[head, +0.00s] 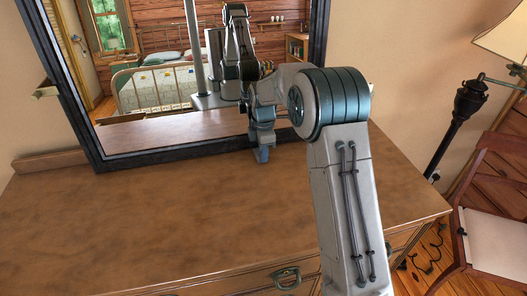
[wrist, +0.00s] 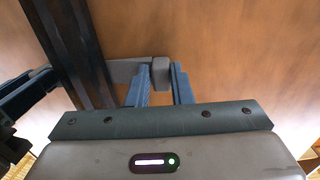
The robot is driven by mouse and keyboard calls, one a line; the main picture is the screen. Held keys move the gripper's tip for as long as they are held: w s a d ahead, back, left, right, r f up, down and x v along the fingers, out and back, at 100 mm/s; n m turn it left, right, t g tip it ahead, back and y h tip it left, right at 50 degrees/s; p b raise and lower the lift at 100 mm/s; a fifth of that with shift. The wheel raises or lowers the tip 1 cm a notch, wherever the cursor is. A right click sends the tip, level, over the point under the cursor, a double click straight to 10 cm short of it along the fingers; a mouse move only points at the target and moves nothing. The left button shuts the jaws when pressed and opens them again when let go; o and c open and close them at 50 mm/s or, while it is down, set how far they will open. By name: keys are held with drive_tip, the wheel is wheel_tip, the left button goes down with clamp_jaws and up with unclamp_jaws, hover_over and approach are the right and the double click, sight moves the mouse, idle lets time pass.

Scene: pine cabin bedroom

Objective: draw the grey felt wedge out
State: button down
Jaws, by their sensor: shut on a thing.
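The grey felt wedge (wrist: 160,73) shows in the wrist view, its thick end between my two blue fingers. A thinner grey part (wrist: 126,70) runs left from it to the dark mirror frame (wrist: 88,45); I cannot tell whether it goes under or behind the frame. My gripper (wrist: 163,70) is shut on the wedge, low over the wooden top. In the head view my gripper (head: 262,155) is at the foot of the mirror frame (head: 190,150), and the wedge is hidden there by my gripper and arm.
The dresser top (head: 130,210) is clear in front and to the left. The mirror (head: 160,128) stands at the back and reflects my arm and a bed. A lamp (head: 465,105) and a chair (head: 490,235) stand to the right.

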drive_tip(key=shift+s+f, duration=0.1)
drive_tip(key=shift+s+d+b, duration=0.25)
drive_tip(key=shift+s+b, duration=0.25)
drive_tip(key=shift+s, duration=0.6)
drive_tip(key=shift+s+d+b, duration=0.25)
drive_tip(key=shift+s+b, duration=0.25)
drive_tip(key=shift+s, duration=0.55)
wheel_tip(320, 180, up, 6)
drive_tip(key=p, duration=0.4)
idle(0.8)
